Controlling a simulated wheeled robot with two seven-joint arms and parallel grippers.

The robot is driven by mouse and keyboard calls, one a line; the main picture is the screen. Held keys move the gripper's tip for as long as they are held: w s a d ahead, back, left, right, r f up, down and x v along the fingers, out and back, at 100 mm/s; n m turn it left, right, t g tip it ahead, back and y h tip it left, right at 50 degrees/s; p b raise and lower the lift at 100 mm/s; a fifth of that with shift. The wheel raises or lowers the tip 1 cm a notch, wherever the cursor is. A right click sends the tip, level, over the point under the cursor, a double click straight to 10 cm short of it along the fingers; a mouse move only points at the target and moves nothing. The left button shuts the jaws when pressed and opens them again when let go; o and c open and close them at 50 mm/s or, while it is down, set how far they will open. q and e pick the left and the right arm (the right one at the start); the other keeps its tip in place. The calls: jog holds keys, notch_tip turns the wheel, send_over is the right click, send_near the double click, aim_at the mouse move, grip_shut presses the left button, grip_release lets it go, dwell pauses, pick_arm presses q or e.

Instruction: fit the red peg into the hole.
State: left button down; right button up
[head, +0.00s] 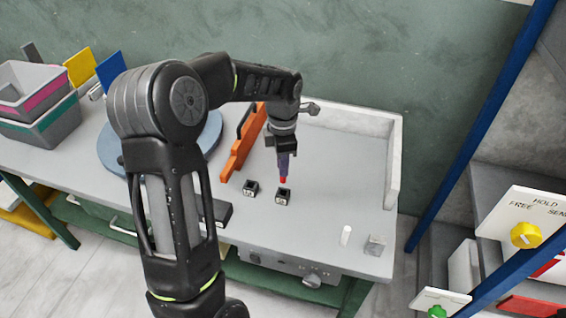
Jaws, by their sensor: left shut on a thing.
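My left arm comes in from the left and reaches over the table, with the left gripper (283,150) pointing down. The gripper is shut on the peg, whose red lower end (283,180) shows below a dark purple part between the fingers. The peg looks about upright, just above a small dark block with a pale marking (283,197). A second similar small block (251,188) stands to its left. The block tops look dark, but I cannot make out the holes clearly. I cannot tell whether the peg's tip touches the right block. My right gripper is not in view.
An orange tool (242,148) lies left of the gripper. A white cylinder (346,235) and a grey cube (375,245) stand at the front right. A raised rim (394,160) bounds the table's right side. Stacked grey bins (45,115) stand far left.

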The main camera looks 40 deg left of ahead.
aim_at(283, 182)
pick_arm(q)
jog(key=shift+f+b, duration=1.25)
jog(key=shift+f, duration=0.75)
dwell(0.4)
jog(key=shift+f+b, duration=1.95)
jog(key=shift+f, duration=0.35)
jog(key=c, duration=1.3)
grip_release()
